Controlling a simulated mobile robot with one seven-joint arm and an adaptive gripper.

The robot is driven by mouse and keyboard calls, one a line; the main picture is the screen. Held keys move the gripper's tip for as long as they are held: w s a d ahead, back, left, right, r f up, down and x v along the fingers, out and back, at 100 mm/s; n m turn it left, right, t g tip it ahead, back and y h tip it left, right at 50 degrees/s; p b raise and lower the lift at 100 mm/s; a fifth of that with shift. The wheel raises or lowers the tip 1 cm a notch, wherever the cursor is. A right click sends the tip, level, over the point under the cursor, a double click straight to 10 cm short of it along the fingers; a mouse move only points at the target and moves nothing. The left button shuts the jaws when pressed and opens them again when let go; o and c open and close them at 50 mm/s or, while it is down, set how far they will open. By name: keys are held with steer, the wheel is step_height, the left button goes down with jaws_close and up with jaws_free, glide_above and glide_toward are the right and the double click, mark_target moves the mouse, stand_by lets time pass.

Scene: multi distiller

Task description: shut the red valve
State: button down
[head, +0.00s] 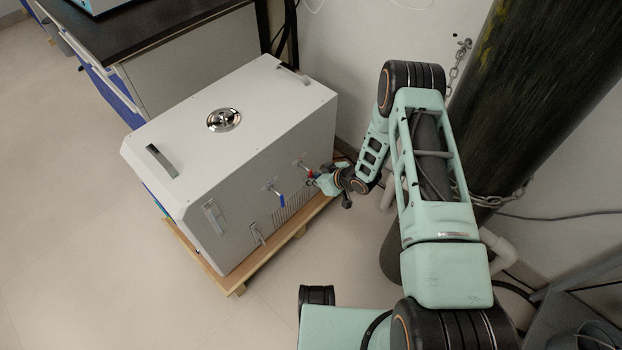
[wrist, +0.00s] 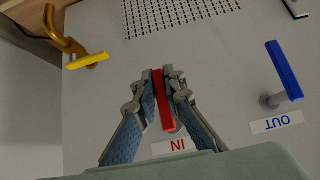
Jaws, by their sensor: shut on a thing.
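The red valve handle (wrist: 161,100) is in the middle of the wrist view, on the side panel of the white machine (head: 205,245), above a label that reads "IN". My gripper (wrist: 161,80) is shut on the red handle, with one finger on each side of it. In the head view my gripper (head: 318,180) is at the machine's side face, near its right end. A little red (head: 310,174) shows there, but the arm and fingers hide most of the handle. The handle runs along the fingers in the wrist view.
A blue valve handle (wrist: 284,70) with a label "OUT" is to the right in the wrist view. A yellow handle (wrist: 88,61) on a brass pipe is at the upper left. The machine stands on a wooden pallet (head: 262,251). A dark chained cylinder (head: 530,90) stands close beside my arm.

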steer(key=c, duration=2)
jaws_free()
steer(key=v, duration=1.2)
steer(key=shift+d, duration=0.1)
